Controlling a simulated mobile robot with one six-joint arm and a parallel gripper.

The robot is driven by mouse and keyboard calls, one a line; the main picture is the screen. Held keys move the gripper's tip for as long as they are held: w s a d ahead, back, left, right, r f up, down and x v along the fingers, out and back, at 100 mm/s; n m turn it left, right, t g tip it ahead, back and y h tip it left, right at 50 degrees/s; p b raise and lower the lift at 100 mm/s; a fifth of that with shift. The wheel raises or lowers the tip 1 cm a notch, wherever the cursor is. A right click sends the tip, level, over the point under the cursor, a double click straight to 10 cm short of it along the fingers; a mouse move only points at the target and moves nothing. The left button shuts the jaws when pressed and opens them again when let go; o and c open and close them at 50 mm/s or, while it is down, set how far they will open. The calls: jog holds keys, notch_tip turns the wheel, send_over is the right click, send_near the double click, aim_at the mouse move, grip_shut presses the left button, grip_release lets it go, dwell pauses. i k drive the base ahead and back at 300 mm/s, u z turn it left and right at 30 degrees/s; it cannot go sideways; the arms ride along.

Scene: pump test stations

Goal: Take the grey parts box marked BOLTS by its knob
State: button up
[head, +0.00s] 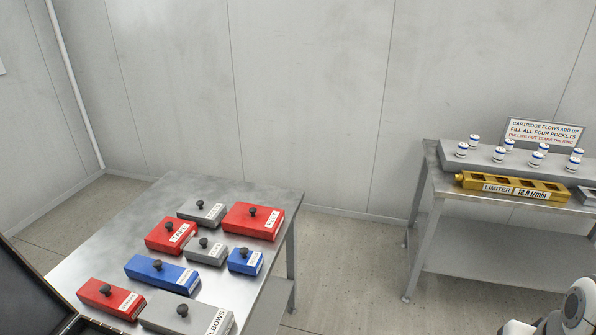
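Several lidded parts boxes with black knobs stand on a metal table (130,240). Three are grey. The front grey box (165,313) has a label that appears to read ELBOWS. A small grey box (190,210) stands at the back, left of a large red box (245,228). Another small grey box (198,254) stands in the middle, between a red box (160,240) and a small blue box (238,265). The labels on these two small grey boxes are too small to read, so I cannot tell which is marked BOLTS. My gripper is not in view; only part of my white arm shows at bottom right.
A long blue box (148,272) and a red box (98,293) stand nearby. A dark panel (25,290) covers the lower left corner. At right, a second table (432,180) holds a yellow LIMITER block (548,197) and several white cartridges. Floor (345,240) between the tables is clear.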

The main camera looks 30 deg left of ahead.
aim_at(207, 214)
jog(key=z, duration=0.05)
jog(key=i, duration=1.95)
jog(key=u, duration=3.2)
jog(key=i, duration=1)
jog(key=z, duration=0.1)
